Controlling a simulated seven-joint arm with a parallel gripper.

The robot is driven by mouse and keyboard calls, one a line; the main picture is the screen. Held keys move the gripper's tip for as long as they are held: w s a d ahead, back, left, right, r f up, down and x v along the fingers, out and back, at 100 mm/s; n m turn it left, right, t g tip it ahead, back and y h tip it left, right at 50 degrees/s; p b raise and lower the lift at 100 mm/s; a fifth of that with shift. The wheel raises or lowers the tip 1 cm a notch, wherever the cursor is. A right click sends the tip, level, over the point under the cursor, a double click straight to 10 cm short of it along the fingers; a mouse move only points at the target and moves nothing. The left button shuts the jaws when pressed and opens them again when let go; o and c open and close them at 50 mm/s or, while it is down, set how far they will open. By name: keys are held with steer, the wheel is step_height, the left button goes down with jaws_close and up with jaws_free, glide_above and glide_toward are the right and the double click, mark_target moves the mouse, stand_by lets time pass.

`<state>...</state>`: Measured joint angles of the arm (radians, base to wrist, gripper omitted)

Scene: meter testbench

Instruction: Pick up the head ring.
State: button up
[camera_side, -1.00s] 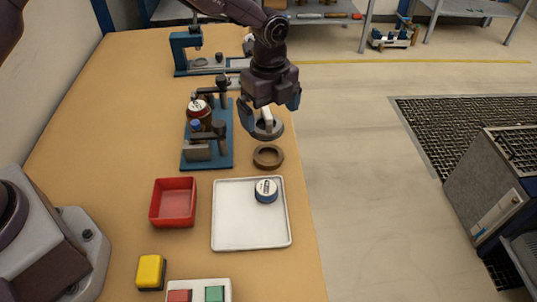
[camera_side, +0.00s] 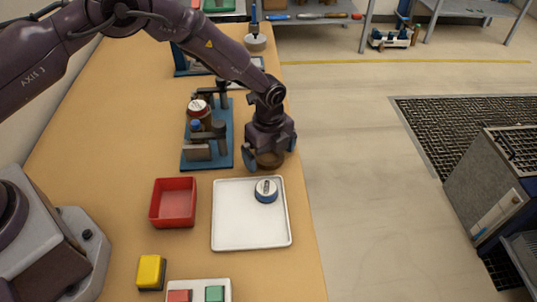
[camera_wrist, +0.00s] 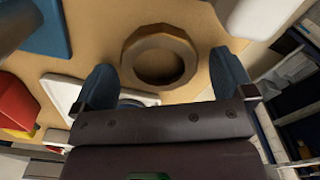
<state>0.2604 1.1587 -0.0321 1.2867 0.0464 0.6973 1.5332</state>
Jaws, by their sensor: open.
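The head ring is a brown, thick-walled ring lying flat on the tan bench. It shows between the fingers in the side view (camera_side: 269,161) and whole in the wrist view (camera_wrist: 160,35). My gripper (camera_side: 270,155) is over the ring, pointing down. In the wrist view its two blue fingers (camera_wrist: 162,66) are wide apart, one to the left and one to the right of the ring. Nothing is held. Whether the fingertips touch the ring or have reached the bench cannot be told.
A white tray (camera_side: 250,230) with a blue and white round part (camera_side: 266,190) lies just in front of the gripper. A blue fixture (camera_side: 222,150) stands close on the left. A red bin (camera_side: 173,203) is beside the tray. The bench edge is close on the right.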

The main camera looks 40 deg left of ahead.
steer(key=c, duration=1)
steer(key=shift+o, duration=0.2)
